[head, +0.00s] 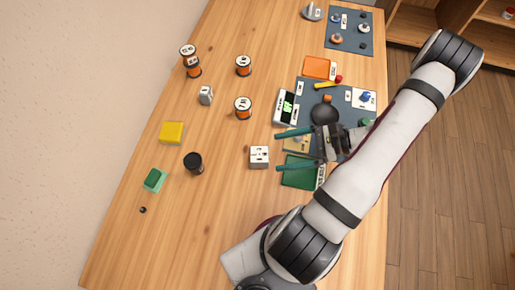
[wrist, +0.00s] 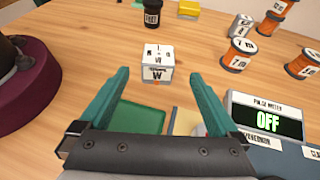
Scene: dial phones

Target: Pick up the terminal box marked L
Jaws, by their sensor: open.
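A white box (head: 259,157) with dark markings sits on the wooden table just beyond my fingertips. In the wrist view this white box (wrist: 157,72) shows a W on its near face and smaller marks on top; I cannot make out an L. My gripper (head: 277,151) has two teal fingers spread apart, pointing at the box, with nothing between them. In the wrist view the box appears centred between and past the fingertips. A smaller grey-white block (head: 205,95) stands farther left; its marking is unclear.
Orange spools (head: 243,107) stand beyond the white box. A black jar (head: 193,163) and a yellow block (head: 172,132) stand to its left. Bare table surrounds the box.

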